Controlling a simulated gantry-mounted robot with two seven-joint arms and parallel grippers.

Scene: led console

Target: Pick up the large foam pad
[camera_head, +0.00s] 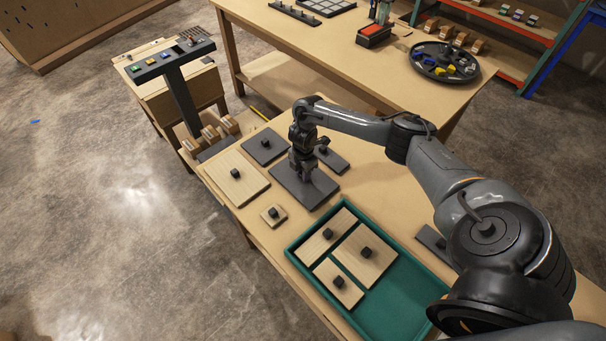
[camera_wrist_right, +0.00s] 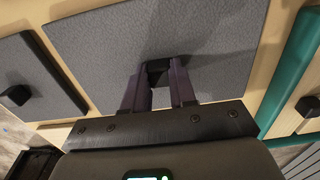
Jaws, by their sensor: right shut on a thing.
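The large foam pad (camera_head: 319,190) is a dark grey square with a black knob, on the near wooden table. It also fills much of the right wrist view (camera_wrist_right: 210,35). My right gripper (camera_head: 305,177) points down over its middle. In the right wrist view its fingers (camera_wrist_right: 158,78) are shut on the black knob. The pad looks flat; I cannot tell whether it touches the table. A smaller grey pad (camera_head: 265,149) lies to the left, and another (camera_head: 332,160) lies partly behind the arm. My left gripper is not in view.
A green tray (camera_head: 400,305) holds several wooden boards with black knobs, its right part empty. A large wooden board (camera_head: 236,184) and a small one (camera_head: 273,220) lie left of the pad. Another grey pad (camera_head: 432,240) sits right of the tray. A console (camera_head: 172,64) stands at the back left.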

